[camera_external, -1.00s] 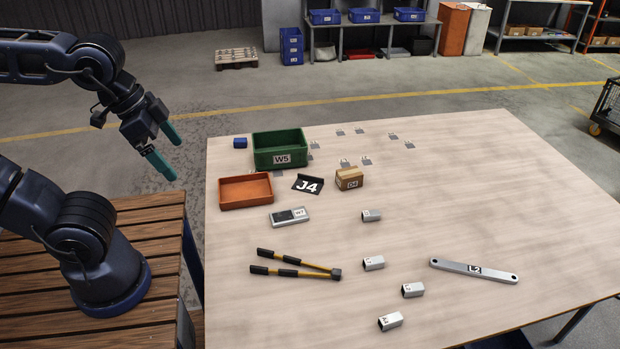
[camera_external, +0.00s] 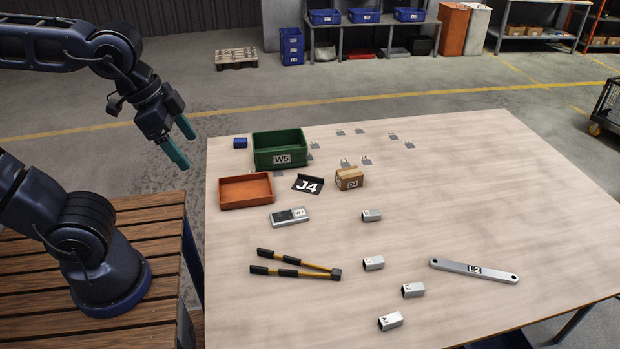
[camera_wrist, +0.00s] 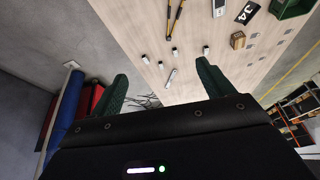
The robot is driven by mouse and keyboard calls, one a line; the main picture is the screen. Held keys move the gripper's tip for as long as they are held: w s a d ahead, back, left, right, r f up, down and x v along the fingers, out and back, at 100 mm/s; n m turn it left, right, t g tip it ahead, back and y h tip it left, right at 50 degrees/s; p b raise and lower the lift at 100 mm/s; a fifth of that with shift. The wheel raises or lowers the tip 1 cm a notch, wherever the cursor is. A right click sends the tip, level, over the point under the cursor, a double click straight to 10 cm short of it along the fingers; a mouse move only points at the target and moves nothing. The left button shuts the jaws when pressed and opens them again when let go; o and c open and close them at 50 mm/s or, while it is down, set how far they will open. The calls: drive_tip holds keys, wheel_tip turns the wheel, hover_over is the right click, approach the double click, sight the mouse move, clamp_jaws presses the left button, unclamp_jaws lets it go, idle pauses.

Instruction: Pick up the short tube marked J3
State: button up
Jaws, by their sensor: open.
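Several short grey metal tubes lie on the wooden table (camera_external: 500,200): one near the middle (camera_external: 371,215), one below it (camera_external: 374,263), one lower right (camera_external: 412,290) and one nearest the front (camera_external: 390,321). Each has a small label too small to read surely, so I cannot tell which is J3. Several also show small in the wrist view, one of them between my fingers' directions (camera_wrist: 175,50). My gripper (camera_external: 187,150) is open and empty, with teal fingers, in the air left of the table's far-left corner. Its fingers also show in the wrist view (camera_wrist: 160,78).
A long bar L2 (camera_external: 474,270) lies right of the tubes. Yellow-handled long tool (camera_external: 315,268), device W7 (camera_external: 289,217), orange tray (camera_external: 222,194), green crate W5 (camera_external: 256,155), J4 plate (camera_external: 307,184) and cardboard box (camera_external: 349,179) occupy the left side. The right side is mostly clear.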

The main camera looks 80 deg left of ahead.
drive_tip(key=w+a+r+m, duration=0.1)
drive_tip(key=w+r+m, duration=0.1)
drive_tip(key=w, duration=0.7)
drive_tip(key=m+g+h, duration=0.3)
drive_tip(key=m+g, duration=0.1)
drive_tip(key=m, duration=1.2)
hover_over(371, 212)
drive_tip(key=a, duration=0.4)
wheel_tip(371, 212, down, 42)
drive_tip(key=x, duration=0.7)
drive_tip(key=d+x, duration=0.1)
drive_tip(key=x, duration=0.2)
drive_tip(key=shift+s+f, duration=0.1)
drive_tip(key=c, duration=1.1)
